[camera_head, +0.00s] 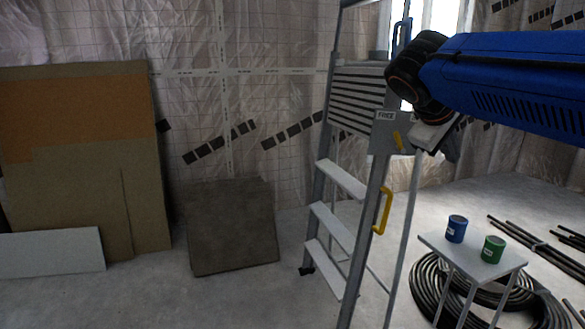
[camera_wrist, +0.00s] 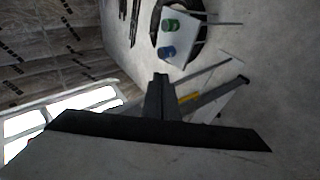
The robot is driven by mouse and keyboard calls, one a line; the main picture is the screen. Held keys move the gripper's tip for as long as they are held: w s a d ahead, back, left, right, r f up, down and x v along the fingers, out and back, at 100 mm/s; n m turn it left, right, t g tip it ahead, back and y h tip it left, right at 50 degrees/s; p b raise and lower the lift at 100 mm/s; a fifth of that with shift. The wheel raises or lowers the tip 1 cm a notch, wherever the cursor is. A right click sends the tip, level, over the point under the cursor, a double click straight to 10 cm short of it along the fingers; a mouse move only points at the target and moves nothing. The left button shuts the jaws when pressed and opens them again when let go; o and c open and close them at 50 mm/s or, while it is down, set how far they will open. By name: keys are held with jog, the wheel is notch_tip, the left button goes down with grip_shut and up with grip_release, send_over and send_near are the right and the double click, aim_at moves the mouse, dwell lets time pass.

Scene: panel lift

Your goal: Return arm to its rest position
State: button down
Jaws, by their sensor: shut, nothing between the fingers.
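My blue arm reaches in from the right of the head view, high over the floor, with its black wrist joint in front of the ladder's upper right side. My gripper (camera_head: 448,147) hangs below that joint, partly hidden by the arm. In the wrist view my gripper (camera_wrist: 160,78) has its dark fingers together with nothing between them. I cannot tell how much gap lies between my gripper and the ladder.
A small white table (camera_head: 478,262) holds a blue can (camera_head: 456,229) and a green can (camera_head: 493,249), with coiled black hose (camera_head: 425,287) beneath. Dark pipes (camera_head: 530,240) lie at right. A grey-brown panel (camera_head: 232,228) and larger boards (camera_head: 85,165) lean on the left wall.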

jog(key=s+a+f+m+y, duration=0.2)
jog(key=s+f+y, duration=0.1)
jog(key=s+f, duration=0.8)
jog(key=s+a+f+m+g+y, duration=0.1)
jog(key=s+a+f+m+y, duration=0.2)
jog(key=s+f, duration=0.7)
notch_tip(320, 180, down, 9)
jog(key=shift+s+a+r+y, duration=0.15)
jog(key=shift+s+y, duration=0.2)
jog(key=shift+y, duration=0.45)
